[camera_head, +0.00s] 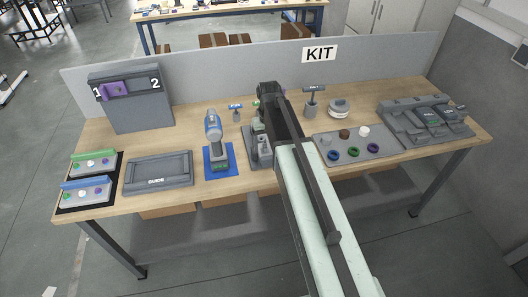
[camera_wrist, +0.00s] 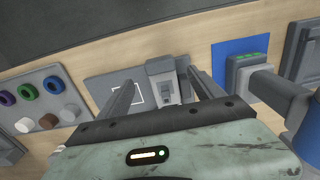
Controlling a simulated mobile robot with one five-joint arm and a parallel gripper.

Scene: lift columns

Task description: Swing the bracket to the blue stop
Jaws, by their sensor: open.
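A grey fixture plate (camera_head: 252,150) lies on the workbench, partly hidden under my arm. In the wrist view the plate (camera_wrist: 98,88) carries a white square outline and a raised grey block (camera_wrist: 162,80), which may be the bracket; I cannot tell for sure. My gripper (camera_wrist: 160,85) is open, with one finger on each side of that block; contact is not clear. In the head view my gripper (camera_head: 268,92) reaches over the fixture. A small blue-topped post (camera_head: 236,107) stands behind it to the left; I cannot tell whether it is the blue stop.
A drill (camera_head: 213,135) stands on a blue mat (camera_head: 211,173) left of the fixture. A tray (camera_head: 326,146) with coloured rings lies to the right. A dark T-topped post (camera_head: 312,100) stands behind. A GUIDE tray (camera_head: 158,173) and a grey cabinet (camera_head: 140,110) are farther left.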

